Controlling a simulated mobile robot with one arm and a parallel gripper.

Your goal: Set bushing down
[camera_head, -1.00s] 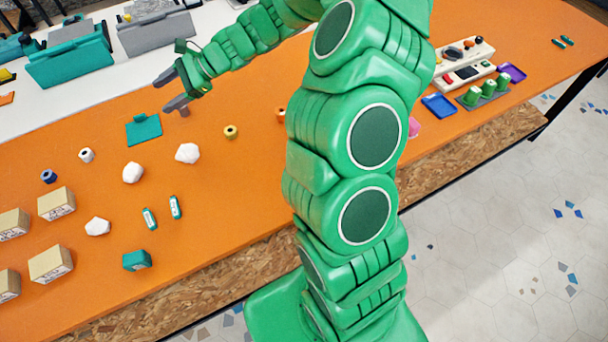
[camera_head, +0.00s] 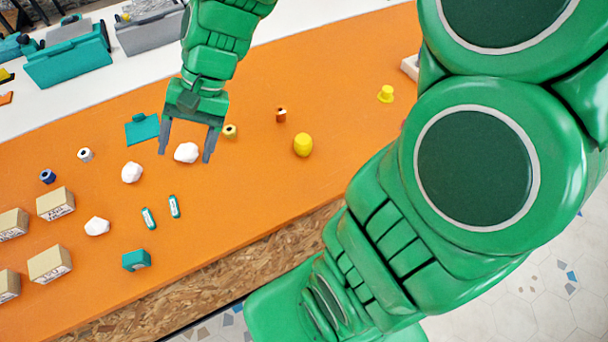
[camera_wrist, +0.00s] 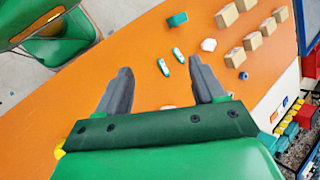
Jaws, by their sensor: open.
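Several small ring-like bushings stand on the orange table: a blue one (camera_head: 48,176), a white one (camera_head: 85,155), a yellow one (camera_head: 230,131) and an orange-brown one (camera_head: 281,115). The frames do not show which one the task means. My gripper (camera_head: 186,148) is open, its two grey fingers pointing down over the table. No bushing shows between them. A white lump (camera_head: 187,153) appears between the fingers in the head view. The yellow bushing is just right of the right finger. In the wrist view my gripper (camera_wrist: 163,85) is open and empty; the blue bushing (camera_wrist: 243,75) is to its right.
A teal pad (camera_head: 142,128) lies left of my gripper. Two more white lumps (camera_head: 132,172), teal-white pieces (camera_head: 149,218), a teal box (camera_head: 136,260) and beige boxes (camera_head: 50,263) lie left and in front. A yellow barrel-shaped thing (camera_head: 303,144) stands right, with bare table around it.

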